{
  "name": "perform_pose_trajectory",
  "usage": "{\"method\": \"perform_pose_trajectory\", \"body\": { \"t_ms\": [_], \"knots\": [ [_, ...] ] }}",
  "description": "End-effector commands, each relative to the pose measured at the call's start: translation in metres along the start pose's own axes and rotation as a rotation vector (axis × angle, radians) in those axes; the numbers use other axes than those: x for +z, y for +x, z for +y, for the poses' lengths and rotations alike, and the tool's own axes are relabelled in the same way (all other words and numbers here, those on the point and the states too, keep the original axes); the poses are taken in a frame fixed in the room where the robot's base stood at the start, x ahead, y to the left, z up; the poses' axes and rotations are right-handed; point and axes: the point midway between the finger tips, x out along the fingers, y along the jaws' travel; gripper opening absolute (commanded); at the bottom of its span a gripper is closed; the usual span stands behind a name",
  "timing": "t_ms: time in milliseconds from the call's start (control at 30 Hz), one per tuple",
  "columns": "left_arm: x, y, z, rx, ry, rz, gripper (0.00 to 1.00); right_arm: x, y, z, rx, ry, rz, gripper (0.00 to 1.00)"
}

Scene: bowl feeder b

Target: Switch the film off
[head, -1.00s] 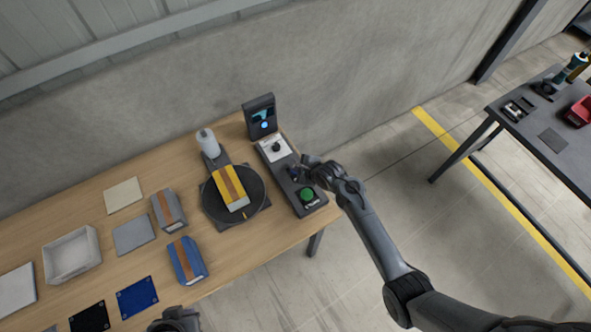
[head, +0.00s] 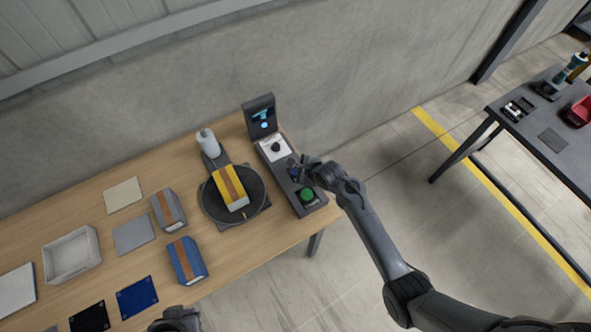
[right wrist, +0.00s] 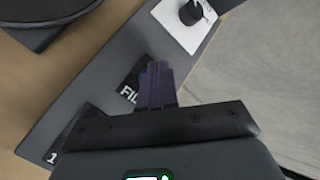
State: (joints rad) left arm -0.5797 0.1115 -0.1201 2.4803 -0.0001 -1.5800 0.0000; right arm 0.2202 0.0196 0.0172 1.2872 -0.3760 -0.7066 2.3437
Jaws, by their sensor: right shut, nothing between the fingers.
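The dark control panel (head: 281,167) runs along the right end of the wooden table. A label beginning "FIL" (right wrist: 130,91) shows on it in the right wrist view, partly hidden by my fingers. A small blue part, which may be the film switch (head: 294,173), sits on the panel beside my fingertips. My right gripper (head: 301,163) is shut and empty, low over the panel. Its fingers (right wrist: 156,72) cover the spot beside the label, so I cannot tell contact or the switch's position. My left gripper (head: 175,320) shows only partly at the bottom edge.
A black knob (head: 276,147) on a white plate, a small screen (head: 262,116) and a green button (head: 307,195) are on or by the panel. A turntable (head: 211,207) holds a yellow pack (head: 229,184). Grey and blue packs (head: 187,260) and a white bin (head: 72,255) stand left.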

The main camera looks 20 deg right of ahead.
Motion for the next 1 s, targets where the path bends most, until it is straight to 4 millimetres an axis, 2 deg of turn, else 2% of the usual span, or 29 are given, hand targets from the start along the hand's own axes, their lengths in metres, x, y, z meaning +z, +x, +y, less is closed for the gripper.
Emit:
{"method": "perform_pose_trajectory", "body": {
  "t_ms": [1000],
  "knots": [
    [0.0004, -0.0012, -0.0022, -0.007, 0.008, -0.002, 0.00, -0.0047, 0.0065, 0.0048, 0.000, 0.000, 0.000, 0.00]
  ]
}}
